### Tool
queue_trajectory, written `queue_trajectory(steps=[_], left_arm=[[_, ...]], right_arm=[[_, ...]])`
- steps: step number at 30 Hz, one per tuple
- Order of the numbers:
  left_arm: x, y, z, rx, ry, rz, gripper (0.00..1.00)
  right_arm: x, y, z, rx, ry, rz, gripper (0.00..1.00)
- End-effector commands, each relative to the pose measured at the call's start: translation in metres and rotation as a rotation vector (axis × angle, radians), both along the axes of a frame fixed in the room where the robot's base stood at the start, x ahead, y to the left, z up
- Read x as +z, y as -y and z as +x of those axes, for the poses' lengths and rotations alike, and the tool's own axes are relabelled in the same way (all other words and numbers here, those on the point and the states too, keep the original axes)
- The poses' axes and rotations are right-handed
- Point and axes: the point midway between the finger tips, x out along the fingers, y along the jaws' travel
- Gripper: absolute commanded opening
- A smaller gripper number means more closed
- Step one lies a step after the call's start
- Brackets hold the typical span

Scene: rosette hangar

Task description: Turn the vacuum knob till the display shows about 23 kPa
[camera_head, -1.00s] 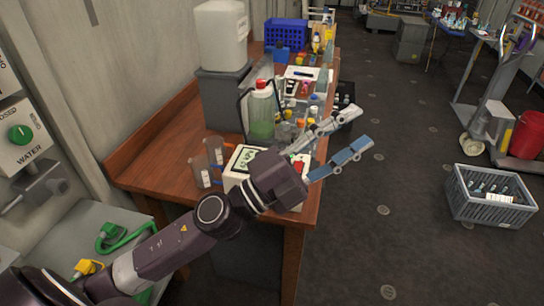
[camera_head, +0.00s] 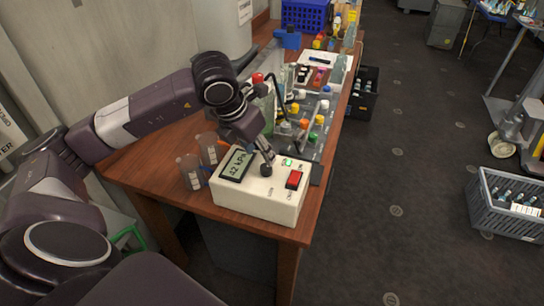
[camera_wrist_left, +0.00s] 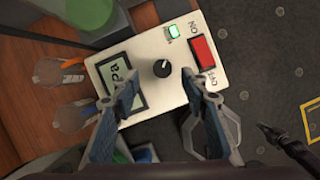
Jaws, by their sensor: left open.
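The cream vacuum box (camera_head: 245,204) stands at the near end of the wooden bench. Its tilted display (camera_head: 236,165) seems to read 42 kPa, in small text; in the wrist view the left finger partly covers it. The black knob (camera_wrist_left: 161,68) with a white pointer mark sits between the display and the red switch (camera_wrist_left: 202,52). It also shows in the head view (camera_head: 266,170). My left gripper (camera_head: 264,157) is above the box, pointing down. In the wrist view its open fingers (camera_wrist_left: 160,88) lie either side of the knob, apart from it. My right gripper is out of view.
Two clear beakers (camera_head: 200,165) stand left of the box, close to it. A rack with coloured-capped bottles (camera_head: 315,120) is behind it. A grey crate (camera_head: 505,205) sits on the floor at right. The floor right of the bench is mostly clear.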

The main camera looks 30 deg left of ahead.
Motion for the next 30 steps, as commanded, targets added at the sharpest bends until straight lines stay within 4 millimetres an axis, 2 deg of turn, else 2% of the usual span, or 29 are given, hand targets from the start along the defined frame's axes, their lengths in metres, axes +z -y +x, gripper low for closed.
queue_trajectory(steps=[6,9,13,19,23,30], left_arm=[[-0.032,0.004,0.012,-0.004,-0.006,-0.006,0.41],[-0.046,0.005,0.018,-0.004,-0.005,-0.006,0.41],[-0.059,0.005,0.023,-0.005,-0.004,-0.005,0.41],[-0.065,0.005,0.025,-0.006,-0.001,-0.005,0.41],[-0.065,0.005,0.025,-0.006,-0.001,-0.005,0.41],[-0.064,0.005,0.025,-0.006,-0.001,-0.005,0.17]], right_arm=[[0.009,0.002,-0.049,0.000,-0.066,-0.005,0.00],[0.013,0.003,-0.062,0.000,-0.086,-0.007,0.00],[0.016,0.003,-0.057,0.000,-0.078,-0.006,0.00],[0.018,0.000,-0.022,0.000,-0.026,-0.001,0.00],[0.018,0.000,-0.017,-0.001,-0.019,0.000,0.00],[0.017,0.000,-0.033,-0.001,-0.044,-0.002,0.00]])
